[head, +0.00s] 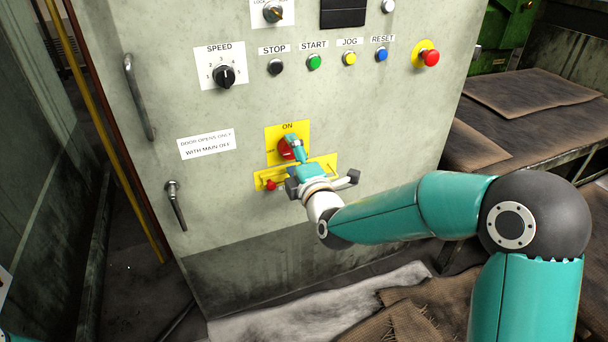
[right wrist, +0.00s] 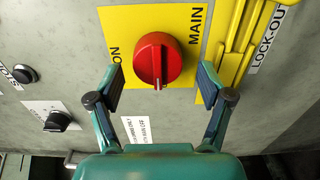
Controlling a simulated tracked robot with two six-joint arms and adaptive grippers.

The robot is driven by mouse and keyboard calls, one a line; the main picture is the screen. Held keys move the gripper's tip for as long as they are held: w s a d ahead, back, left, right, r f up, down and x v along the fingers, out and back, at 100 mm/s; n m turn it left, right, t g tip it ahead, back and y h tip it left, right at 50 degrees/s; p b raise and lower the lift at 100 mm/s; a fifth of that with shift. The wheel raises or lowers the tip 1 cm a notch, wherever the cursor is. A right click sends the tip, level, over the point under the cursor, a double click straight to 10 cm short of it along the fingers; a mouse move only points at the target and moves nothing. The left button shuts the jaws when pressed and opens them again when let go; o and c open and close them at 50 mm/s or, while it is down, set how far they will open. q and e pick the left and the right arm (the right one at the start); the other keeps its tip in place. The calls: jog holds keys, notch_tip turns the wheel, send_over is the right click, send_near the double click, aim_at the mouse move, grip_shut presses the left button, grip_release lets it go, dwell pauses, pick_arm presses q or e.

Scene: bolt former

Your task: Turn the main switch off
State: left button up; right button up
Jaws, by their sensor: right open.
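The red main switch knob (head: 286,149) sits on a yellow plate (head: 273,129) on the cabinet front, with ON printed above it. In the right wrist view, the knob (right wrist: 158,60) has its raised grip upright in the picture. A pale mark at its lower end points down, a quarter turn from the ON at the left. Small lettering left of the knob in the head view is hard to read. My right gripper (right wrist: 161,88) is open, its fingers either side of the knob's lower end, apart from it.
Below the knob is a yellow lock-out bar (head: 328,161) with a red item (head: 270,185). Above are the speed dial (head: 224,76), push-buttons and a red emergency stop (head: 431,58). Door handles (head: 139,98) stick out at left. A bench with cardboard (head: 530,90) stands right.

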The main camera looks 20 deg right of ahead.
jog(key=s, duration=1)
jog(key=shift+s, duration=0.2)
jog(key=shift+d+f, duration=0.1)
